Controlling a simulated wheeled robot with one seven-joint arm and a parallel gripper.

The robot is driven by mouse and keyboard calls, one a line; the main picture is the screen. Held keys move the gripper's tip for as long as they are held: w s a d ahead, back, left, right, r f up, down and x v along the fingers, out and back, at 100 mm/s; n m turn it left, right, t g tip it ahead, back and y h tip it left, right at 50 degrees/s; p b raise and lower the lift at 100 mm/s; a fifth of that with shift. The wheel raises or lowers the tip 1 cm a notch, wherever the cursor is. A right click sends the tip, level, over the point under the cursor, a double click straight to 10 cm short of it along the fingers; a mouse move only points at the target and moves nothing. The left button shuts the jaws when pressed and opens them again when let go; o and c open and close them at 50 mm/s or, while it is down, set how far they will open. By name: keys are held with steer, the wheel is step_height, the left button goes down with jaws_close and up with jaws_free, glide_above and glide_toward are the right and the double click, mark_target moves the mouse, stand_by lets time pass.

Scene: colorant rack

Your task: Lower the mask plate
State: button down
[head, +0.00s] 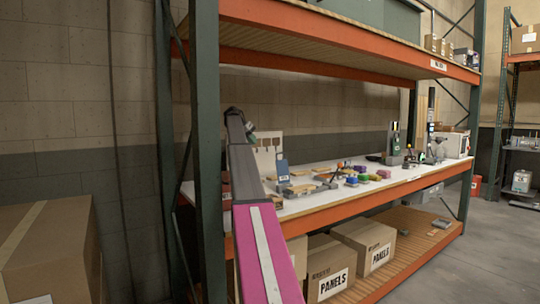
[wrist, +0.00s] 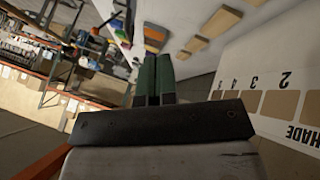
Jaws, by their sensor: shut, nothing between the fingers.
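In the wrist view a white panel (wrist: 257,70) carries a row of tan squares, numbers and the word SHADE. A pale upright board (head: 268,142) stands at the left end of the white shelf in the head view, with a small blue plate (head: 282,168) at its right edge. I cannot tell which piece is the mask plate. My gripper (wrist: 155,62) is shut and empty, its two dark green fingers side by side, left of the panel and apart from it. In the head view my arm's end is beside the pale board, its fingers too small to read.
Several coloured blocks (head: 363,177) and tan pieces lie along the white shelf (head: 330,202). A green rack post (head: 207,130) stands in front at the left. An orange-edged shelf (head: 340,55) is overhead. Boxes (head: 330,270) sit below. A white machine (head: 452,145) is at the far end.

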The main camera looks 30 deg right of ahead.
steer(key=shift+d+f, duration=0.1)
steer(key=shift+f, duration=0.05)
steer(key=s+d+f, duration=0.5)
steer(key=d+f, duration=0.2)
steer(key=d, duration=0.1)
stand_by(0.4)
steer(key=shift+r, duration=0.1)
